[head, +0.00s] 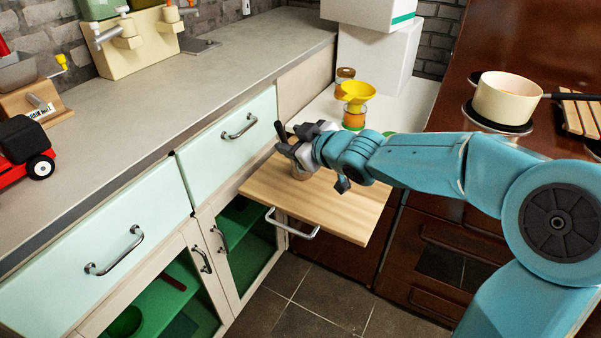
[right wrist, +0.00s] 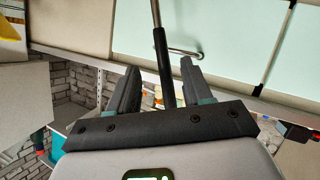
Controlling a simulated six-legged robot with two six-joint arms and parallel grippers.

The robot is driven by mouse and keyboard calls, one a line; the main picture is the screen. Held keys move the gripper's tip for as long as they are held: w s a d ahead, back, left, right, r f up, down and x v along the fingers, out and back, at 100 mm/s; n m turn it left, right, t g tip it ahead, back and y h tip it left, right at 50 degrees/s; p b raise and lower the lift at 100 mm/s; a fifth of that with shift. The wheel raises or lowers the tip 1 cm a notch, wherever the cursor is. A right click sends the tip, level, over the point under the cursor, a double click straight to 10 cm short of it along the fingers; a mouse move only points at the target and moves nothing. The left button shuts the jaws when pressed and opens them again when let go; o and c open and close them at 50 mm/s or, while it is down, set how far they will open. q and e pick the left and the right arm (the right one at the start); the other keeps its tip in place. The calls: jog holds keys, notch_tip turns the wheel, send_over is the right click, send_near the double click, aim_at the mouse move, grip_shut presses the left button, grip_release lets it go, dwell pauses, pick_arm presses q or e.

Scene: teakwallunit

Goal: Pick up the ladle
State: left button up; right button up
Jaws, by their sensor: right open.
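My right gripper (head: 282,140) reaches in from the right in the head view, above the pulled-out wooden board (head: 345,205). In the right wrist view its two dark fingers (right wrist: 155,85) are apart. A thin metal rod with a dark grip (right wrist: 162,55) runs between them in the picture; it looks like the ladle's handle. The fingers do not close on it, and I cannot tell its exact depth between them. The ladle's bowl is not visible. In the head view I cannot make out the ladle near the gripper. My left gripper is not in view.
A yellow funnel (head: 356,92) on a jar stands behind, near white boxes (head: 378,55). A cream pot (head: 506,98) is on the stove at right. Mint drawers (head: 228,135) border the left; the grey counter (head: 190,85) has free room.

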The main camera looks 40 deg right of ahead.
aim_at(287, 142)
jog(key=b+x, duration=0.1)
jog(key=x, duration=0.1)
jog(key=b+x, duration=0.1)
jog(key=x, duration=0.2)
jog(key=shift+w+a+f, duration=0.1)
jog(key=shift+a+f, duration=0.1)
jog(key=shift+f, duration=0.2)
jog(key=shift+r, duration=0.15)
grip_shut()
